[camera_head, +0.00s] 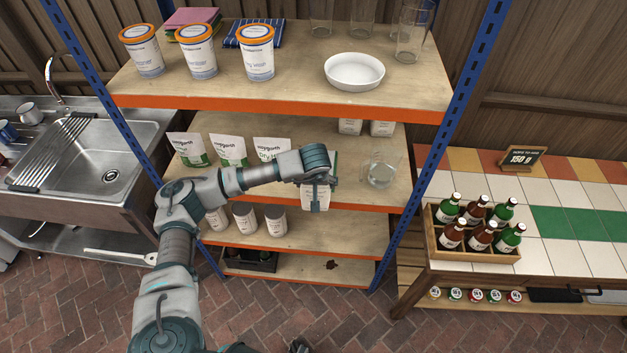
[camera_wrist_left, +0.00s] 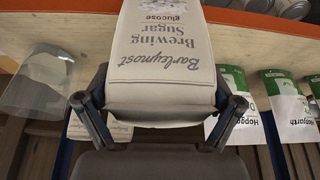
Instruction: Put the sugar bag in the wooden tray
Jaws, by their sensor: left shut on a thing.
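My left gripper (camera_head: 317,182) is shut on the sugar bag (camera_head: 308,196), a pale paper bag, in front of the middle of the shelf unit. In the left wrist view the sugar bag (camera_wrist_left: 165,62) fills the space between the fingers of the gripper (camera_wrist_left: 160,105), its "Brewing Sugar" print upside down. A wooden crate (camera_head: 447,262) holding several bottles stands on the tiled counter at right; I cannot tell whether it is the wooden tray. My right gripper is not in view.
White-green pouches (camera_head: 228,150) and a glass jug (camera_head: 382,172) flank the gripper on the shelf (camera_head: 350,190). Similar pale bags (camera_head: 350,126) stand behind. A blue post (camera_head: 440,140) separates the shelves from the counter, whose white tiles (camera_head: 440,185) behind the crate are clear.

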